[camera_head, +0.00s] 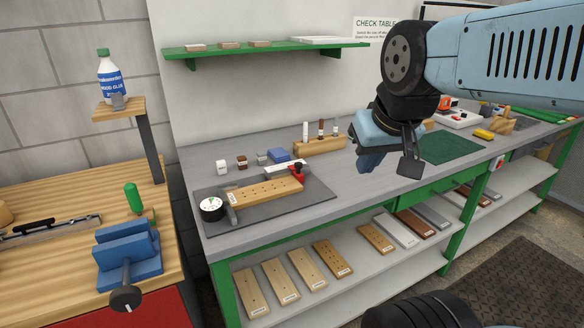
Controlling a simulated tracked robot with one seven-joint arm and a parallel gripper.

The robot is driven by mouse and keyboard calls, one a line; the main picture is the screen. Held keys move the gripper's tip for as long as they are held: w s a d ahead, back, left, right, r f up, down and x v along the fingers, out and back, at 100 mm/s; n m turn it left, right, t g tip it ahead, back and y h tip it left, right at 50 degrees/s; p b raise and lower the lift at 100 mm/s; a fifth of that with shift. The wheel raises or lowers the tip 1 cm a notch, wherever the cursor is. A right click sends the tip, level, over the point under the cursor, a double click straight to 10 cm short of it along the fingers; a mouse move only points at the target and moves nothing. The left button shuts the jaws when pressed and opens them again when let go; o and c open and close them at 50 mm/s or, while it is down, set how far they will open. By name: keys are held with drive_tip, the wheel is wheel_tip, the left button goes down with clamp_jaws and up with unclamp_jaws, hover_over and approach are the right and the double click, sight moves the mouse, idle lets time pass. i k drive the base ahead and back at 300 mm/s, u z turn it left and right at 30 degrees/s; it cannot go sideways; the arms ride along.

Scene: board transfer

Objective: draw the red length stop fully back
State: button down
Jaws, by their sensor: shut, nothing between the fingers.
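The red length stop (297,171) sits at the right end of a measuring fixture on a dark grey mat (310,196). A drilled wooden board (265,192) lies in the fixture, between the red stop and the round dial gauge (212,208) at the left. The stop appears to be at or very near the board's right end; I cannot tell whether they touch. A pale rail or scale (275,167) runs behind the board. My gripper (367,165) hangs above the bench, right of the fixture and apart from the stop. It is shut and empty.
Small blocks (241,162) and a wooden rack of marker-like sticks (320,146) stand behind the fixture. A green mat (449,147) lies to the right. Boards rest on the lower shelf (300,310). A blue vise (128,252) is on the left bench. Bare bench separates fixture and gripper.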

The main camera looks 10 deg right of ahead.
sight(297, 166)
drive_tip(key=z, duration=1.1)
drive_tip(key=k, duration=0.7)
drive_tip(key=u, duration=1.2)
drive_tip(key=i, duration=1)
